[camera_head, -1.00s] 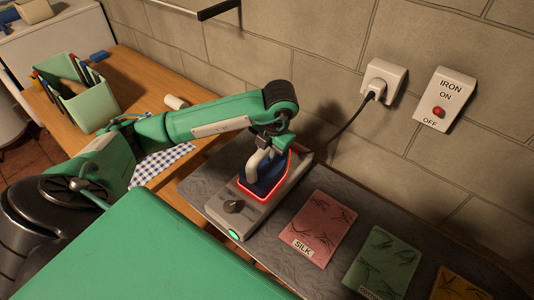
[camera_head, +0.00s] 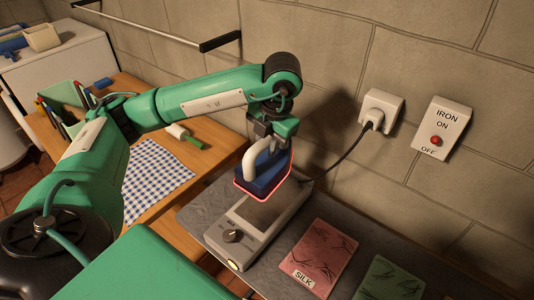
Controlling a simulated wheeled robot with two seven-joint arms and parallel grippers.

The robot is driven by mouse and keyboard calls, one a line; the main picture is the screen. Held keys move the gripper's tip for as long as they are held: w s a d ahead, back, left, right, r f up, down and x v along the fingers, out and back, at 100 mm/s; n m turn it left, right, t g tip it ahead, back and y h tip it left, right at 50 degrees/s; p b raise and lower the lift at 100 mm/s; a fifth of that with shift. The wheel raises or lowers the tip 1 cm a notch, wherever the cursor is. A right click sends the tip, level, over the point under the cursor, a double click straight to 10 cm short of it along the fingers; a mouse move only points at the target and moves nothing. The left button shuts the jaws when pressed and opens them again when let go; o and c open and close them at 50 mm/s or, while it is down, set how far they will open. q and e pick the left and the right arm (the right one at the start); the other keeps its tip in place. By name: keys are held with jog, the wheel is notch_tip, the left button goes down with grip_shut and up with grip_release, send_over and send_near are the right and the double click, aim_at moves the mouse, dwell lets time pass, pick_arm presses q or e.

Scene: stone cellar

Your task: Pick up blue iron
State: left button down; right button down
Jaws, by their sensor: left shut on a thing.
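The blue iron (camera_head: 268,176) has a dark blue body, a pale handle and a red glowing rim at its sole. It hangs a little above its grey base (camera_head: 272,222), slightly tilted. My left gripper (camera_head: 266,140) is shut on the iron's pale handle from above; the fingertips are partly hidden by the gripper body. The base lies on the grey ironing surface, with a dark knob and a small yellowish light at its near end. My right gripper is not in view.
A plug (camera_head: 378,112) with a cord sits on the wall behind. An IRON ON/OFF switch (camera_head: 436,130) is to its right. A pink SILK cloth (camera_head: 318,256) and a green cloth (camera_head: 390,282) lie right of the base. A checked cloth (camera_head: 155,178) lies on the wooden table.

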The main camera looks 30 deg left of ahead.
pick_arm(q)
notch_tip(320, 180, up, 7)
jog(key=shift+r, duration=0.2)
notch_tip(320, 180, up, 5)
jog(key=p, duration=0.4)
jog(key=shift+r+p, duration=0.1)
jog(key=shift+p, duration=0.3)
dwell(1.2)
